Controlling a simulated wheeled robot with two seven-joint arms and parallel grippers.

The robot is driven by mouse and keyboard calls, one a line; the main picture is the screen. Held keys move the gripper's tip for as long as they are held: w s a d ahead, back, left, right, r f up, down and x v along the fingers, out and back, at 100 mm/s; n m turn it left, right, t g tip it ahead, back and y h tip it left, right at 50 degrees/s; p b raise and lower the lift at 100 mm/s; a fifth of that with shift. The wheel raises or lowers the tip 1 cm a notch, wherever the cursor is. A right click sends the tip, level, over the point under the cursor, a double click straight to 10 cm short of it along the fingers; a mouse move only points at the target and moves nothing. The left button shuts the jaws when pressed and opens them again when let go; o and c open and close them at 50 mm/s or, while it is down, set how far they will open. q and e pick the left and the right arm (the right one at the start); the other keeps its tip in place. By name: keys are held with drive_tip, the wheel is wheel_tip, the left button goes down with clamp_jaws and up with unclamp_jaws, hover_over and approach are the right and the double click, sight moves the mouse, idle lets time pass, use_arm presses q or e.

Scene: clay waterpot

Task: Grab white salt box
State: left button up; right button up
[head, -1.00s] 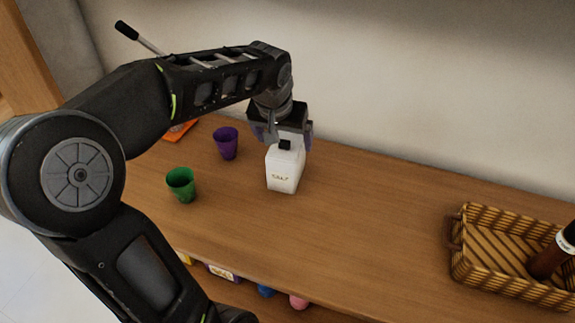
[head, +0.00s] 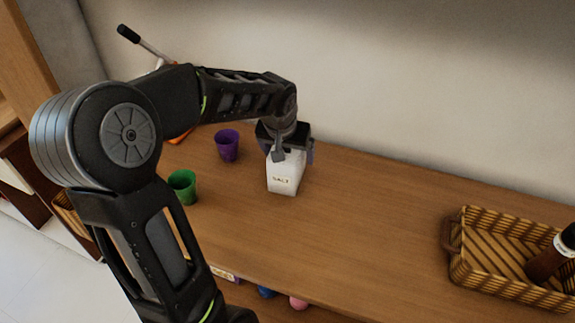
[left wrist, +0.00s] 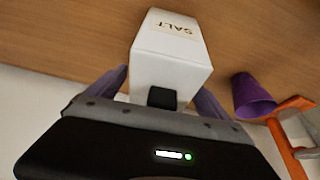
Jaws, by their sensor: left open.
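The white salt box (head: 284,177) stands upright on the wooden counter in the head view, its "SALT" label facing the front. In the left wrist view the salt box (left wrist: 172,52) sits between the two fingers, with its dark cap close to the palm. My left gripper (head: 291,154) is over the top of the box from above and behind. Its fingers (left wrist: 160,92) are open, one on each side of the box, with a gap visible at least on the left side. My right gripper is not in view.
A purple cup (head: 228,146) and a green cup (head: 183,187) stand left of the box. A wicker basket (head: 462,262) holding a dark bottle (head: 551,257) is at the right. The wall is close behind; the counter between box and basket is clear.

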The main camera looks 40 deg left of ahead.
use_arm(q)
drive_tip(key=shift+w+f, duration=0.2)
drive_tip(key=shift+f, duration=0.35)
drive_tip(key=shift+c, duration=0.3)
drive_tip(key=c, duration=1.8)
drive_tip(key=shift+a+r, duration=0.1)
drive_tip(key=shift+r, duration=0.05)
wheel_tip(320, 180, up, 10)
drive_tip(key=shift+f, duration=0.1)
